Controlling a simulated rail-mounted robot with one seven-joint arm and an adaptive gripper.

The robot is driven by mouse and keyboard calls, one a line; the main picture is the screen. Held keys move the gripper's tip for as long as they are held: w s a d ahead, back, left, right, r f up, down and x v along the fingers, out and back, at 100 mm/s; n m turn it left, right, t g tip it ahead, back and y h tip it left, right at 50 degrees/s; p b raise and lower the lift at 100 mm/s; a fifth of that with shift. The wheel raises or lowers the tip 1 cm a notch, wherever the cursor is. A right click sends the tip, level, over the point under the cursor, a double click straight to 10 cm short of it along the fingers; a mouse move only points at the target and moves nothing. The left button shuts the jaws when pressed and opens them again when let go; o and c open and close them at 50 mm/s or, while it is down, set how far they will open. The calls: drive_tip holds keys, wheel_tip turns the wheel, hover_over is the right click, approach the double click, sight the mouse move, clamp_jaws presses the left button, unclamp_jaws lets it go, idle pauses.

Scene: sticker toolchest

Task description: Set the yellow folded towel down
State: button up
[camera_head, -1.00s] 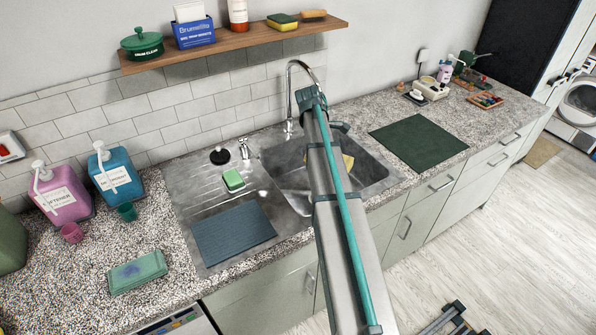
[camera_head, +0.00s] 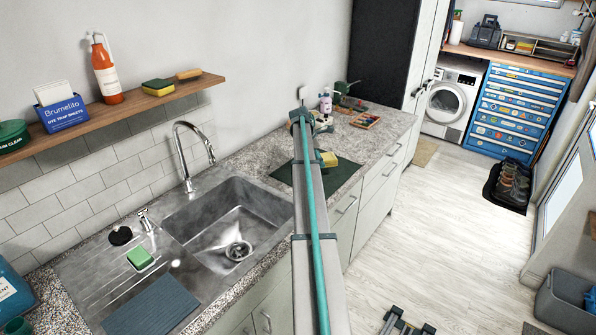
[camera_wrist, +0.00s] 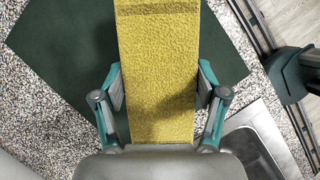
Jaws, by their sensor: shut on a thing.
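The yellow folded towel (camera_wrist: 158,60) fills the middle of the wrist view, a long strip with a darker band near its far end. My gripper (camera_wrist: 160,88) is shut on it, with one teal-and-grey finger on each side. In the head view a small part of the towel (camera_head: 328,159) shows to the right of my arm; the rest and the gripper are hidden behind the arm. The towel is over the dark green mat (camera_wrist: 70,75) on the speckled counter. I cannot tell whether it touches the mat, which also shows in the head view (camera_head: 346,172).
The steel sink (camera_head: 215,215) lies left of my arm, and its edge (camera_wrist: 262,140) shows at the wrist view's lower right. A green sponge (camera_head: 140,258) and ribbed blue mat (camera_head: 152,305) lie on the drainer. A tray of colourful items (camera_head: 365,120) stands beyond the green mat.

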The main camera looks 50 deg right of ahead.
sight(322, 154)
drive_tip(key=d+n, duration=0.1)
drive_tip(key=d, duration=0.1)
drive_tip(key=w+d+n, duration=0.1)
drive_tip(key=d, duration=0.1)
drive_tip(key=shift+t, duration=0.3)
drive_tip(key=shift+n+h, duration=0.4)
drive_tip(key=shift+n, duration=0.1)
drive_tip(key=shift+w+d+f+b, duration=0.15)
drive_tip(key=shift+f+b, duration=0.65)
drive_tip(key=shift+f, duration=0.85)
drive_tip(key=shift+w+d+f+b, duration=0.15)
drive_tip(key=shift+f+b, duration=0.65)
drive_tip(key=shift+f, duration=0.85)
drive_tip(key=shift+f, duration=0.35)
drive_tip(key=o, duration=1.4)
drive_tip(key=shift+c, duration=0.2)
